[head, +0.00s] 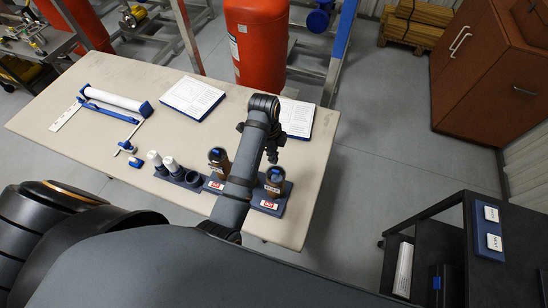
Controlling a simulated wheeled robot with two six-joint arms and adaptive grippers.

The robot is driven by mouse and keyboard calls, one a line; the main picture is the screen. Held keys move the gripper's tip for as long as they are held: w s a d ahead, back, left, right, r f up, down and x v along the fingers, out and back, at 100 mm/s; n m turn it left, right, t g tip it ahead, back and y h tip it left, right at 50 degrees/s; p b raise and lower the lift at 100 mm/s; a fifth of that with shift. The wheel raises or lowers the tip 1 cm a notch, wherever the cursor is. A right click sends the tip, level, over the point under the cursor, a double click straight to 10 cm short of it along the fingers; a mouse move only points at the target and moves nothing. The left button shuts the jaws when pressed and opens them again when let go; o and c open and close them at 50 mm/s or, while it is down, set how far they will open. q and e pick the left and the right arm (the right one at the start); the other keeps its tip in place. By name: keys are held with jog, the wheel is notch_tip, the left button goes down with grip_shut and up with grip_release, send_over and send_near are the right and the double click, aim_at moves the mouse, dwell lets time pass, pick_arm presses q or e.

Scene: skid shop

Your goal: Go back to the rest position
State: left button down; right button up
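My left arm reaches up over the beige table (60,110) from the bottom of the head view. Its gripper (272,156) points down, just beyond a brown bottle (274,180) as seen in the picture. The gripper is small and dark here, and I cannot tell whether its fingers are open or shut. I see nothing clearly held in it. The bottle stands upright on a dark base with a red and white label. A second brown bottle (218,160) stands left of the forearm, partly hidden by it. My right gripper is not in view.
White containers (172,164) stand in a dark rack (193,179). Two document boards (193,97) (296,118) and a blue-ended white roller (114,98) lie on the table. A black cart (437,243) is at lower right, brown cabinets (482,70) behind. Open floor (375,165) lies between.

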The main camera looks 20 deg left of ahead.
aim_at(276, 171)
pick_arm(q)
jog(key=shift+w+d+r, duration=0.25)
jog(key=shift+d+r, duration=0.05)
jog(key=shift+d, duration=0.1)
notch_tip(276, 171, down, 7)
jog(key=shift+s+a+f+b, duration=0.1)
jog(key=shift+b, duration=0.65)
jog(key=shift+s, duration=0.1)
